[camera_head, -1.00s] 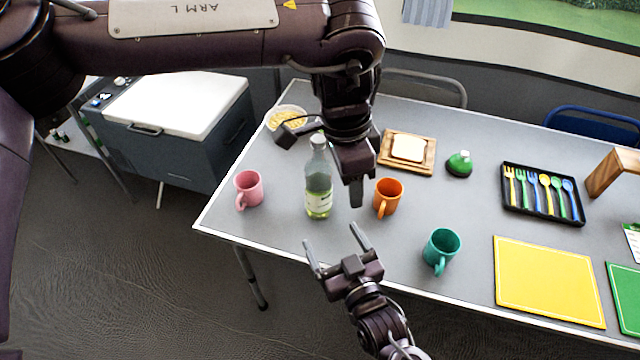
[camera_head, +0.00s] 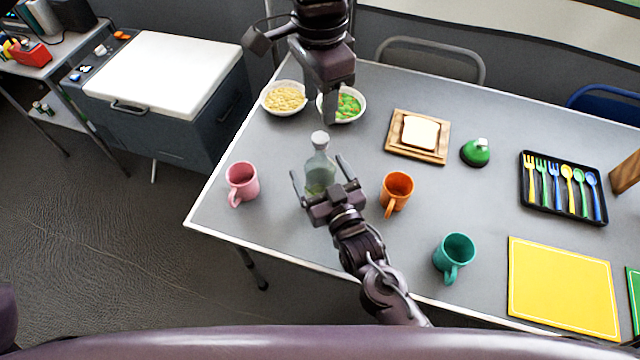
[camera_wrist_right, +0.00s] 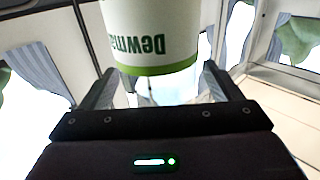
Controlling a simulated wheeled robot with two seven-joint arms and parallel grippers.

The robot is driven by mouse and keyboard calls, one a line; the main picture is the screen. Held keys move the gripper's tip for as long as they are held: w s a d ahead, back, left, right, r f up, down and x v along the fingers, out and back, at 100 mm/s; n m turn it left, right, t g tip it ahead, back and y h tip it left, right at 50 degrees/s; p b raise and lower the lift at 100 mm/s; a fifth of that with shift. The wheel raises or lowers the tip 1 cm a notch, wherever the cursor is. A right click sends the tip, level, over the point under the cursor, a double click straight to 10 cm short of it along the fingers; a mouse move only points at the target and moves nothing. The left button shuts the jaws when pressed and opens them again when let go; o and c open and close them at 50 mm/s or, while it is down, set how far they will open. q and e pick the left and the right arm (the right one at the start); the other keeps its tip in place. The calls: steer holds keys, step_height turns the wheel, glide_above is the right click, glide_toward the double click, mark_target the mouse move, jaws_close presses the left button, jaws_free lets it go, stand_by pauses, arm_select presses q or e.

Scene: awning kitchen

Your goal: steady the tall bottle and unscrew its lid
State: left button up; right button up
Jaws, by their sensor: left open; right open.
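The tall bottle (camera_head: 318,165) stands upright on the grey table, pale and see-through with a light grey lid (camera_head: 320,139) on top. In the right wrist view its white label with green lettering (camera_wrist_right: 150,35) fills the space between the fingers. My right gripper (camera_head: 319,170) is open, with one finger on each side of the bottle's body. I cannot tell whether the fingers touch it. The bottle's lower part is hidden behind this gripper. My left gripper (camera_head: 292,78) is open and empty, above and beyond the bottle, apart from the lid.
A pink mug (camera_head: 241,183) stands left of the bottle and an orange mug (camera_head: 396,190) close to its right. Two bowls of food, one with noodles (camera_head: 284,98), sit behind. A teal mug (camera_head: 454,257), bread board (camera_head: 417,152) and green bottle (camera_head: 476,153) are further right.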

arm_select(q)
steer(key=shift+w, duration=0.15)
arm_select(e)
steer(key=shift+w+a, duration=0.2)
steer(key=shift+w, duration=0.4)
steer(key=shift+w+a, duration=0.15)
steer(key=shift+w, duration=0.1)
steer(key=shift+c, duration=0.2)
